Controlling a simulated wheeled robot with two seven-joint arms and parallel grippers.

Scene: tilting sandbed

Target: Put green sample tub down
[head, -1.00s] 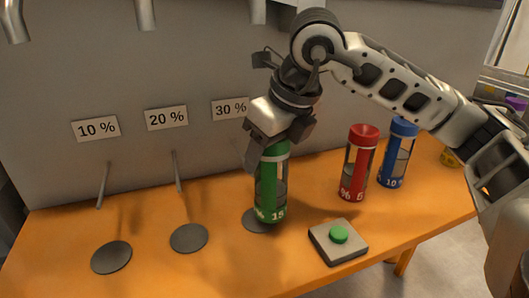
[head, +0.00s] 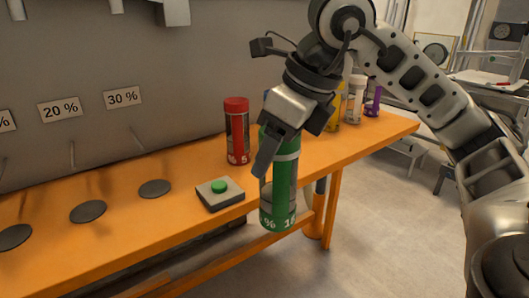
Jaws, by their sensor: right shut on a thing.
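The green sample tub (head: 280,190) is a clear-sided cylinder with green ends and a white number on its lower band. My right gripper (head: 272,150) is shut on its upper part and holds it upright. In the head view the tub shows in front of the orange table's (head: 120,225) front edge, with its lower end against the floor and lower frame. My left gripper is not in view.
A red tub (head: 237,135) stands on the table behind a grey box with a green button (head: 219,187). Several grey discs (head: 155,188) lie at the left under percent signs. A yellow tub (head: 333,122), white tub (head: 356,100) and purple tub (head: 373,102) stand farther right.

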